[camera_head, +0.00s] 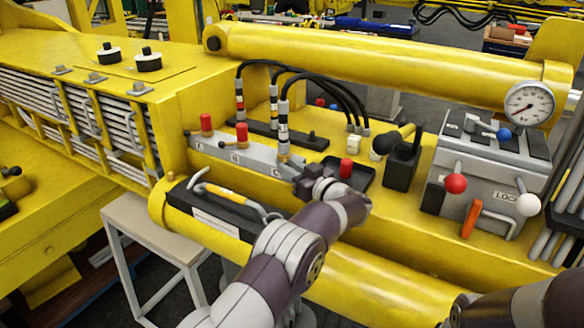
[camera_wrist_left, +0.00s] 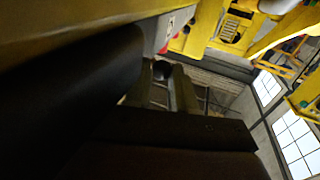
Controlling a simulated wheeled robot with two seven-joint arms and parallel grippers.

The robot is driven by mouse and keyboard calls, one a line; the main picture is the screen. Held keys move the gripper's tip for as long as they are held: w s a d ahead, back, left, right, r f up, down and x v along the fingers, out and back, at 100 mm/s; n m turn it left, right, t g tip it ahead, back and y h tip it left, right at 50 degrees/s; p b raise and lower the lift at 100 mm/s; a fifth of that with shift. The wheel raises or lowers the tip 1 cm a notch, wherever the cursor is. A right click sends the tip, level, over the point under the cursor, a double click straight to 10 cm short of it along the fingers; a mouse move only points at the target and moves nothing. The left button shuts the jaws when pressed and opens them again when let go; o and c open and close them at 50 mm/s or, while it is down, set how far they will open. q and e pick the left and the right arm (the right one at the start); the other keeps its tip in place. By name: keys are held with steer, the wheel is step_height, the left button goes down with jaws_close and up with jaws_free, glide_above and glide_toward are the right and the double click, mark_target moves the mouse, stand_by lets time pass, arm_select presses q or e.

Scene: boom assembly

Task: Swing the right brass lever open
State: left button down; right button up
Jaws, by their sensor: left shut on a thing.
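My left gripper (camera_head: 298,177) is at the right end of a grey valve block (camera_head: 232,152), low beside the third hose's fitting (camera_head: 284,140). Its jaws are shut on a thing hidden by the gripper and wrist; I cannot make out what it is. No brass lever shows clearly in either view. The left wrist view is dark, with the black gripper parts filling the lower left and a dark round end (camera_wrist_left: 162,70) beyond them. My right gripper is out of view; only part of my right arm shows at the bottom right.
A black tray (camera_head: 350,172) with a red cap lies just right. A gauge (camera_head: 529,104) and a lever console (camera_head: 485,185) stand right.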

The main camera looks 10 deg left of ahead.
arm_select(q)
steer(key=shift+w+r+n+y, duration=0.15)
steer(key=shift+r+n+y, duration=0.2)
steer(key=shift+r, duration=0.3)
steer(key=c, duration=1.1)
jaws_free()
steer(key=shift+o, duration=0.6)
steer(key=shift+a+f, duration=0.3)
steer(key=shift+f, duration=0.1)
steer(key=b+v, duration=0.5)
steer(key=v, duration=0.7)
steer(key=shift+d+r+b, duration=0.3)
steer(key=shift+b, duration=0.1)
